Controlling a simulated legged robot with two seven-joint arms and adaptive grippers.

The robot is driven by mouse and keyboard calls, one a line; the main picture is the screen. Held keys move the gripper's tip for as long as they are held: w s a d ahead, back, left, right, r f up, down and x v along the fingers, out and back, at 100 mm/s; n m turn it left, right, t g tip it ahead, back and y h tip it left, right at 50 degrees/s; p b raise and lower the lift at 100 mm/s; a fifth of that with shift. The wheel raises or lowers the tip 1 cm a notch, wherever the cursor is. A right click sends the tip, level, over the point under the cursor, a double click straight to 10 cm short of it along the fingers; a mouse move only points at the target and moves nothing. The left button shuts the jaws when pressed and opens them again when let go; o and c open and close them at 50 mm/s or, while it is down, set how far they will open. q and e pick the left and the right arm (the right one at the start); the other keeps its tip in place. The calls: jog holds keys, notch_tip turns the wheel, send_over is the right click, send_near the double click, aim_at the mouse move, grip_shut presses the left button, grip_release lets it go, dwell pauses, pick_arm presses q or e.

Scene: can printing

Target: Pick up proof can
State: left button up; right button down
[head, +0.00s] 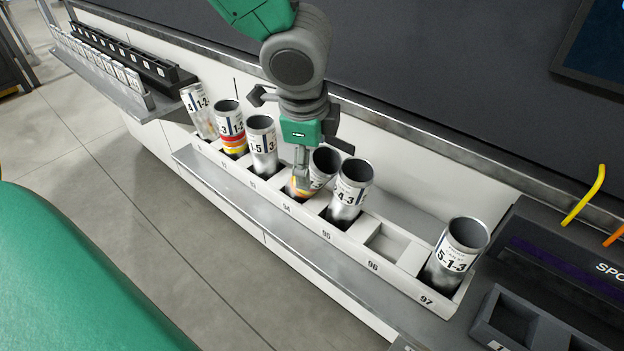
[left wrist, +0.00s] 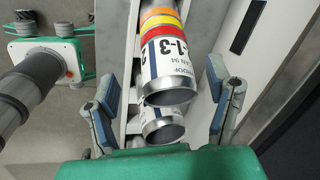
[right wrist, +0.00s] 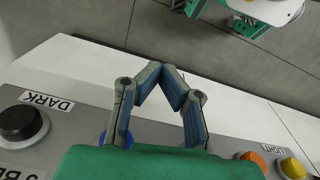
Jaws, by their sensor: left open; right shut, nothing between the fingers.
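Several silver open-topped cans with white number labels lean in a numbered rack (head: 395,245). The frames do not mark one as the proof can. The can at slot 94 (head: 322,166) has yellow and orange bands and is partly hidden by my left gripper (head: 300,155). In the left wrist view my left gripper (left wrist: 164,88) is open, its fingers on either side of this banded can (left wrist: 172,72), apart from it. Another can's rim (left wrist: 160,128) shows below it. My right gripper (right wrist: 172,78) is shut and empty, its fingertips meeting above a panel edge.
Slot 96 of the rack is empty; a 5-1-3 can (head: 462,250) stands at slot 97. Neighbouring cans stand close on both sides of the banded can. The right wrist view shows a button panel with a black knob (right wrist: 20,124).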

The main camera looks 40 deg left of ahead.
pick_arm(q)
jog(key=b, duration=0.1)
send_over(314, 194)
jog(key=x, duration=0.5)
jog(key=shift+s, duration=0.3)
jog(key=c, duration=0.9)
jog(key=shift+r, duration=0.1)
